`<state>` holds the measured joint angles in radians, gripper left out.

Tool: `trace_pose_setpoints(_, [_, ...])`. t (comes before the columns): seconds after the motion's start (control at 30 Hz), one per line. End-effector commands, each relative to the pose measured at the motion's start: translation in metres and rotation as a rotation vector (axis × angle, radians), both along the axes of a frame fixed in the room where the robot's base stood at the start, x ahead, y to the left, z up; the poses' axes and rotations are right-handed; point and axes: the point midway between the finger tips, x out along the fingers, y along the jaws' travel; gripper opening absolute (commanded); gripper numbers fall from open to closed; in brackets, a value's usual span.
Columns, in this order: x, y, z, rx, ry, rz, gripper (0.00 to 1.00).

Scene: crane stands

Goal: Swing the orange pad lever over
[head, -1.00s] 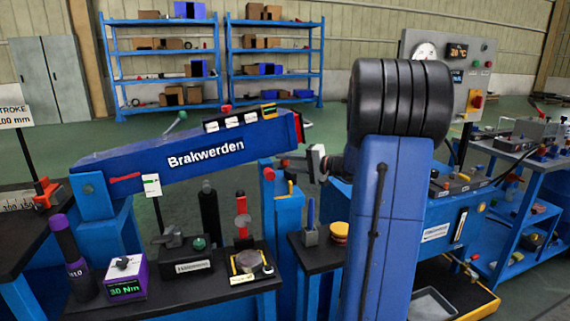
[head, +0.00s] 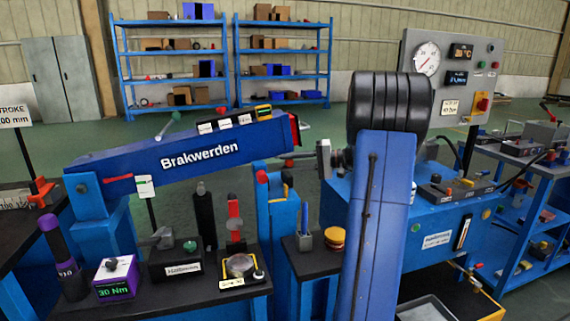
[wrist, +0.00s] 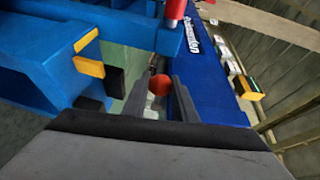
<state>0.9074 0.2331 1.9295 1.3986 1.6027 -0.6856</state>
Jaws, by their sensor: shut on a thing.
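A round orange-red pad (wrist: 159,84), which I take to be the orange pad lever's end, shows between my gripper's two fingertips in the wrist view. My gripper (wrist: 158,98) is shut on it. The rest of the lever is hard to make out. In the head view my gripper (head: 293,155) points left, close to the right end of the blue boom marked Brakwerden (head: 190,150) and above a blue post (head: 278,220). The pad is too small or hidden to tell there.
A black bench (head: 180,290) with small devices is at the front left. The gauge panel (head: 455,75) stands behind at right.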

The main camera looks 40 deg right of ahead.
Motion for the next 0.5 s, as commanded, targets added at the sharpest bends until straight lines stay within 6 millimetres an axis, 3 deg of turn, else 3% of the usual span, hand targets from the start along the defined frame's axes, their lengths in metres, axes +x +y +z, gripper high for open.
trace_pose_setpoints(0.5, [0.001,-0.022,0.002,0.012,-0.016,0.104,0.00])
